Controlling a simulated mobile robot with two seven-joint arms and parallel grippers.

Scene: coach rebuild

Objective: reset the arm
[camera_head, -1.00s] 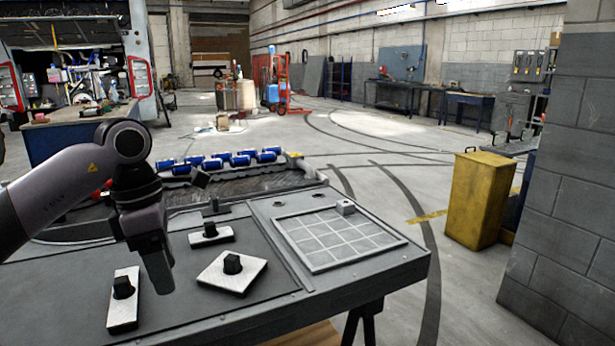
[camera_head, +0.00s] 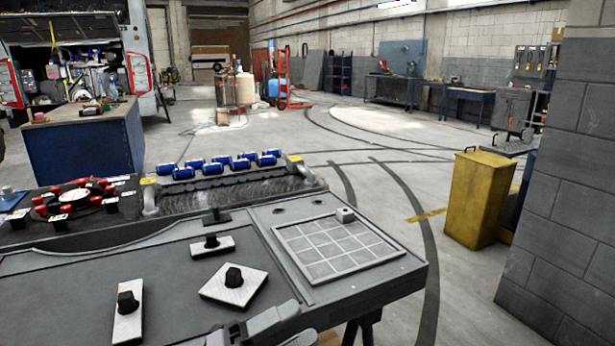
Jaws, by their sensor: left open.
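My left gripper (camera_head: 252,326) shows only in part at the bottom edge of the head view, low at the near edge of the workbench (camera_head: 70,285). It is open, and I see nothing between its fingers. Its arm is mostly out of view. My right gripper is not in view. Three pale plates with black knobs lie on the bench top: a narrow one (camera_head: 128,325) at the left, a square one (camera_head: 222,290) in the middle, and a small one (camera_head: 226,249) behind it. The gripper appears apart from all of them.
A gridded tray (camera_head: 318,270) with a small white block (camera_head: 345,214) at its far corner is on the right of the bench. Blue cylinders (camera_head: 222,161) line the back, and a red and black ring (camera_head: 75,197) is at back left. A yellow bin (camera_head: 478,200) stands beyond the bench.

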